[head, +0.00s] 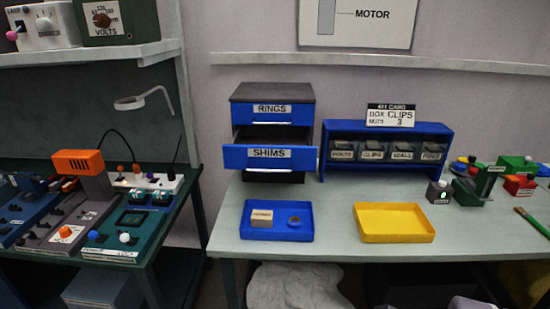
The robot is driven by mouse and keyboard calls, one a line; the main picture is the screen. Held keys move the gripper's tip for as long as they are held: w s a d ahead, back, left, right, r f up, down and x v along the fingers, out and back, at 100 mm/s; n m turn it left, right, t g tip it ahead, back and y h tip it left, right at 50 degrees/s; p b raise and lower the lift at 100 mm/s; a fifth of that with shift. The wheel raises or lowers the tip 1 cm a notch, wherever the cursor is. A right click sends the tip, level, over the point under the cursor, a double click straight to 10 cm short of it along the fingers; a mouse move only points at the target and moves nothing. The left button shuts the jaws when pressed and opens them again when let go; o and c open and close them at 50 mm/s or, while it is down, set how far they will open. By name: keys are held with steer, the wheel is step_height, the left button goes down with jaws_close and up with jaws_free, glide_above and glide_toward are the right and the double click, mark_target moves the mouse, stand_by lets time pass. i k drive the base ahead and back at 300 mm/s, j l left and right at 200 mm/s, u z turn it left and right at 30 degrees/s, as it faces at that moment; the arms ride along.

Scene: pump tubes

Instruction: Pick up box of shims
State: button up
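A small blue drawer cabinet (272,93) with a dark top stands at the back left of the pale bench. Its drawer labelled SHIMS (268,157) is pulled out; its inside is mostly hidden behind the drawer front. The RINGS drawer (270,109) above it looks shut. A small tan box (262,218) with a pale label sits in the blue tray (280,236) in front of the cabinet. Its label is too small to read, so I cannot tell if it holds shims. My gripper is not in view.
A round dark item (294,221) lies in the blue tray. An empty yellow tray (394,236) is to its right. A blue rack (385,150) with labelled bins stands behind. Colourful devices (495,178) crowd the bench's right. A shelf (390,63) runs above.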

mark_target(260, 219)
steer(key=i+u, duration=0.7)
steer(key=i+l+u, duration=0.1)
steer(key=i+u, duration=0.25)
steer(key=k, duration=0.05)
